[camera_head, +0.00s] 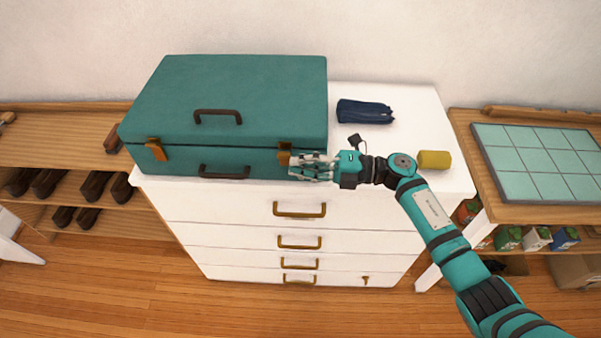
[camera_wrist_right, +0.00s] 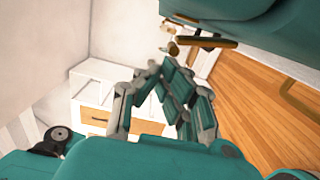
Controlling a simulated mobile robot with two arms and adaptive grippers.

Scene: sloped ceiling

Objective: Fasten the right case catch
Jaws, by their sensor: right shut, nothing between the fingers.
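A closed teal case (camera_head: 240,90) lies on a white chest of drawers, its front facing me. The right case catch (camera_head: 284,152) is an orange-brown tab at the right end of the case front. It is partly hidden by my right gripper (camera_head: 296,166), so I cannot tell how it sits. My right gripper is shut and empty, just right of the catch; contact is unclear. In the right wrist view, the shut fingers (camera_wrist_right: 166,84) are below the case (camera_wrist_right: 265,30) and a brass piece at its edge. The left catch (camera_head: 155,149) hangs at the left front. My left gripper is out of view.
A dark blue pouch (camera_head: 364,112) and a yellow cylinder (camera_head: 434,159) lie on the chest top (camera_head: 400,97), right of the case. A small dark object (camera_head: 357,143) is behind my wrist. Shoe shelves stand left; a tiled board (camera_head: 540,160) lies right.

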